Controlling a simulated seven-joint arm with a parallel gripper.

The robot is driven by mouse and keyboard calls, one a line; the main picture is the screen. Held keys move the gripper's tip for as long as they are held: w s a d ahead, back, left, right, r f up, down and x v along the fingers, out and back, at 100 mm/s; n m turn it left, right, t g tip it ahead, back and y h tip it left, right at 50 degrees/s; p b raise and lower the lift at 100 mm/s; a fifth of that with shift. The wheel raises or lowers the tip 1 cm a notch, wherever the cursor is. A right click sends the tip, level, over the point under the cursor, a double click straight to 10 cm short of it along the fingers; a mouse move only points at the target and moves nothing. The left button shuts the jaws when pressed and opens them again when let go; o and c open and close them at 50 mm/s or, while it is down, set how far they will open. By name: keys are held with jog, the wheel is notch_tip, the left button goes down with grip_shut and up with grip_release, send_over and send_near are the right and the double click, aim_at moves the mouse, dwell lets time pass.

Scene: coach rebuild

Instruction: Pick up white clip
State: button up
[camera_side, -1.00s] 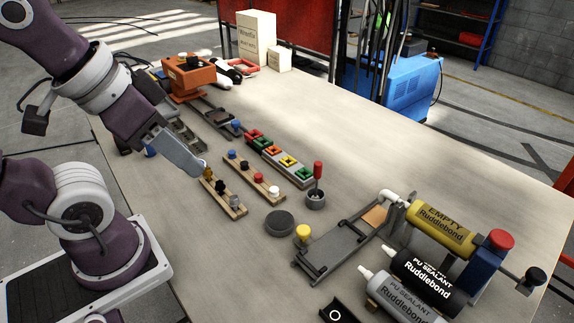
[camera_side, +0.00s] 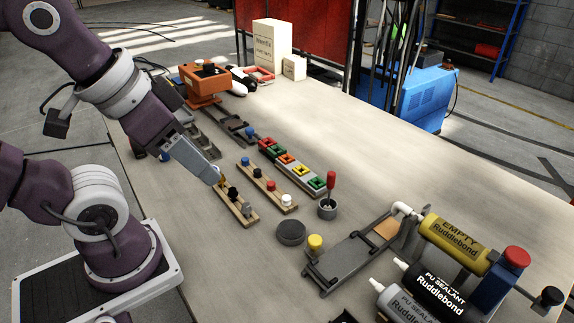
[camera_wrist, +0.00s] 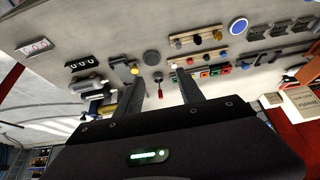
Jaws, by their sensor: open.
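The white clip (camera_side: 286,200) sits at the near right end of a wooden strip (camera_side: 277,196), in line with red, black and blue clips. It also shows in the wrist view (camera_wrist: 174,66), near the tip of the right-hand finger. My gripper (camera_side: 215,179) is in the side view up and left of the white clip, by the far end of another wooden strip (camera_side: 224,201); its height is hard to judge. In the wrist view my gripper (camera_wrist: 163,92) has its two fingers wide apart, with nothing held between them.
A block with coloured square sockets (camera_side: 292,164) lies beside the clip strip. A grey cup with a red-handled tool (camera_side: 328,207), a dark round puck (camera_side: 291,232) and a yellow knob (camera_side: 315,243) stand nearby. Sealant tubes (camera_side: 436,290) lie at right.

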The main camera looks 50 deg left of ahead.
jog(key=m+g, duration=0.3)
jog(key=g, duration=0.3)
send_over(286, 197)
jog(key=f, duration=1.2)
jog(key=shift+w+d+f, duration=0.1)
jog(key=shift+d, duration=0.3)
jog(key=f, duration=0.7)
jog(key=shift+a+f, duration=0.1)
jog(key=shift+a, duration=0.25)
grip_shut()
